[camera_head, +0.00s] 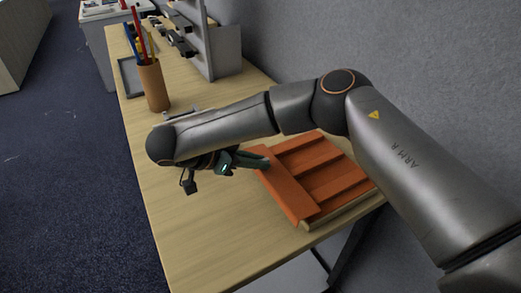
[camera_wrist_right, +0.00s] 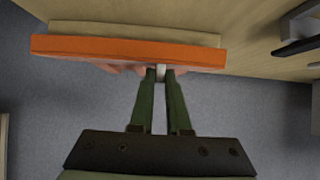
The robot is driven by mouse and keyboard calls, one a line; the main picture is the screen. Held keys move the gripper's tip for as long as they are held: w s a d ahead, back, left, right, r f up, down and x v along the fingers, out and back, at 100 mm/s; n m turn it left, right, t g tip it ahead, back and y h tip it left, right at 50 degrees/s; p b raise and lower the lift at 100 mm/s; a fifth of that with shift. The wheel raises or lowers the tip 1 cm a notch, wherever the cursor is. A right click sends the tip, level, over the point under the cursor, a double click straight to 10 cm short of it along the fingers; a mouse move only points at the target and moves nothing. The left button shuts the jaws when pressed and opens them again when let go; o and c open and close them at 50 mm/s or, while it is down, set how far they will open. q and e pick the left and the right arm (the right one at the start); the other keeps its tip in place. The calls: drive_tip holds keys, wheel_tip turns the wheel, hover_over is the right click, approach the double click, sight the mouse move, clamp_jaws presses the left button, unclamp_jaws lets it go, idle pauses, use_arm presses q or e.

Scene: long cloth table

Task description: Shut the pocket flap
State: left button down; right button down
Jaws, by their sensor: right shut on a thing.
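The orange pocket piece (camera_head: 325,166) lies on a pale wooden board near the right side of the table, with several raised slats across it. The long orange strip along its left side, which I take as the pocket flap (camera_head: 288,190), looks tilted up. My right gripper (camera_head: 263,162) reaches it from the left, at its upper end. In the right wrist view, the orange flap edge (camera_wrist_right: 130,50) spans the top, and the green fingers of the right gripper (camera_wrist_right: 160,76) are shut on a small pale part at that edge. My left gripper is not in view.
A brown pencil cup (camera_head: 154,88) stands farther back on the wooden table (camera_head: 200,235). A grey stand (camera_head: 215,45) with black devices is at the back against the wall. The table's front middle is clear. My right arm crosses above the orange piece.

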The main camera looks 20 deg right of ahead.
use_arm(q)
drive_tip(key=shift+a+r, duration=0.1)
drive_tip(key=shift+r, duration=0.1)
use_arm(e)
drive_tip(key=shift+a+f+h, duration=0.15)
drive_tip(key=shift+f+h, duration=0.3)
drive_tip(key=shift+h, duration=0.35)
drive_tip(key=c, duration=0.9)
unclamp_jaws()
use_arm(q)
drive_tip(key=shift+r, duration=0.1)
